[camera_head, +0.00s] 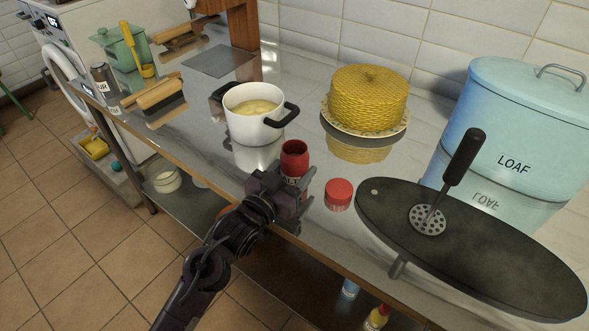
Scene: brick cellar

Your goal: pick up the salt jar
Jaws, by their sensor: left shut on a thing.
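A small red jar (294,158) with an open top, which looks like the salt jar, stands upright near the front edge of the steel counter. My left gripper (296,185) comes in from the lower left and is shut on it; the gripper hides its lower part. I cannot tell whether the jar is clear of the counter. A red round lid or low pot (339,194) sits on the counter just right of the gripper, apart from it. No label is readable on either. My right gripper is not in view.
A white pot (245,128) of yellow food stands behind the jar. A yellow domed cover (368,97) is further back. Tiled floor lies in front.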

